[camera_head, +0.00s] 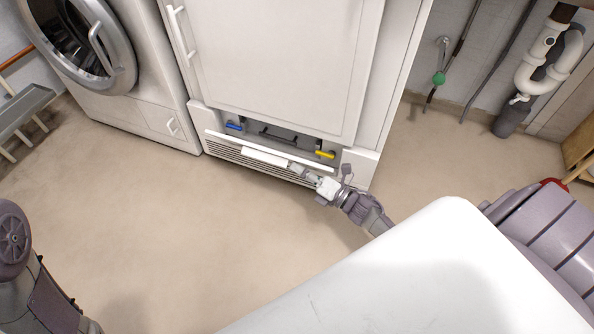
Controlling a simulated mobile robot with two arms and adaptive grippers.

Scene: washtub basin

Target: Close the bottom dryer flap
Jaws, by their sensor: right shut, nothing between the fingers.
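The bottom dryer flap (222,149) is a white slatted panel at the foot of the tall white dryer (270,60). It is tilted open, and the dark recess (275,133) behind it shows, with a blue latch (235,126) on the left and a yellow latch (325,154) on the right. My right gripper (300,170) is shut and empty at the right part of the flap, in front of it or at its upper edge. I cannot tell whether it touches. My left arm shows at the lower left edge; its gripper is out of view.
A washing machine (125,105) with a round door stands left of the dryer. A grey drying rack (22,108) is at the far left. White pipes (545,60) run on the right wall. The beige floor (160,220) before the dryer is clear.

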